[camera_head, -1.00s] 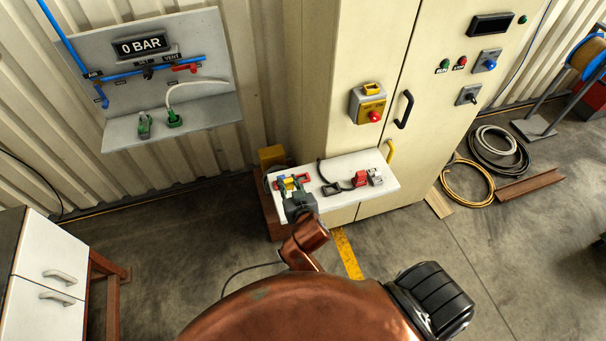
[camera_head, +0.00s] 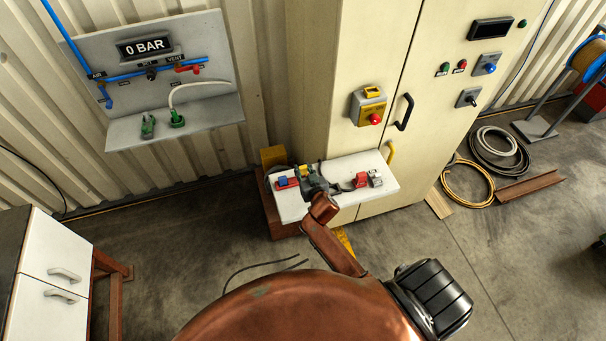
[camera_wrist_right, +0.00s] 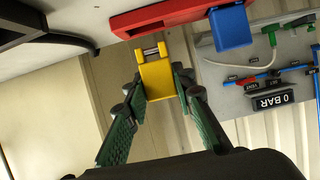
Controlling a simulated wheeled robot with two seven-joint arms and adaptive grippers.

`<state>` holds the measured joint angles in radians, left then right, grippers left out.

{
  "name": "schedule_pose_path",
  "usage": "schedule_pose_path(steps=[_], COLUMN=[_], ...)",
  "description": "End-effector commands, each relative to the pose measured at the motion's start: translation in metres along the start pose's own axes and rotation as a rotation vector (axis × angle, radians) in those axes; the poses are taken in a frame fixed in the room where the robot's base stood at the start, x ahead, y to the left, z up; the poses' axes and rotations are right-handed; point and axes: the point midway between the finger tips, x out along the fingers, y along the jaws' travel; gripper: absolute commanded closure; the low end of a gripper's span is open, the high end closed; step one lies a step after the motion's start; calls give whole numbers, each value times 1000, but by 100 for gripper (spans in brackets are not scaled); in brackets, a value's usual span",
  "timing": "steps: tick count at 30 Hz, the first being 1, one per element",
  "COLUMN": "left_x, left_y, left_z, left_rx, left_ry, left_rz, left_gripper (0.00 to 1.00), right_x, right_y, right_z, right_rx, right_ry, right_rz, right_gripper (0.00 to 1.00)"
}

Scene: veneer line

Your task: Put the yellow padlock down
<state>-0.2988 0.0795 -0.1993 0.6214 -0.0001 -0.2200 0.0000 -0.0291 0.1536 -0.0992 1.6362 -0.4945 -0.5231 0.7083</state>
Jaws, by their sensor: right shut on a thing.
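The yellow padlock (camera_wrist_right: 157,82) sits between the green fingers of my right gripper (camera_wrist_right: 157,92) in the right wrist view, with its metal shackle toward the top of the picture. In the head view my right gripper (camera_head: 308,173) is over the middle of the white shelf (camera_head: 292,208), and only a little yellow shows at its fingers. I cannot tell whether the padlock touches the shelf. My left gripper is not in view.
A red bar-like thing (camera_head: 290,184) and a blue padlock (camera_head: 282,182) are at the shelf's left. A red padlock (camera_head: 361,180) and a grey-white piece (camera_head: 375,178) are at its right. The cabinet (camera_head: 360,60) with a yellow switch box (camera_head: 368,104) stands behind.

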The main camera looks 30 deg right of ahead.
Motion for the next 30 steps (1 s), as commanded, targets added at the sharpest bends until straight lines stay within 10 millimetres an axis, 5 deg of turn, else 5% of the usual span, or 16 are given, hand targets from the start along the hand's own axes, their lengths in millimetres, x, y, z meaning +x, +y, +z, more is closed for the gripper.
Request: schedule_pose_path(steps=[6,19,20,30], left_x=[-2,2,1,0], left_y=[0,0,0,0], left_z=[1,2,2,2], left_rx=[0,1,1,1], left_ry=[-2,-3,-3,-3], left_rz=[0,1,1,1], left_gripper=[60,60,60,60], right_x=[11,13,13,13], right_y=[0,0,0,0], right_z=[26,33,32,32], right_rx=[-1,0,0,-1], right_ry=[-2,-1,-2,-2], right_rz=[0,-1,0,0], right_gripper=[100,100,75,59])
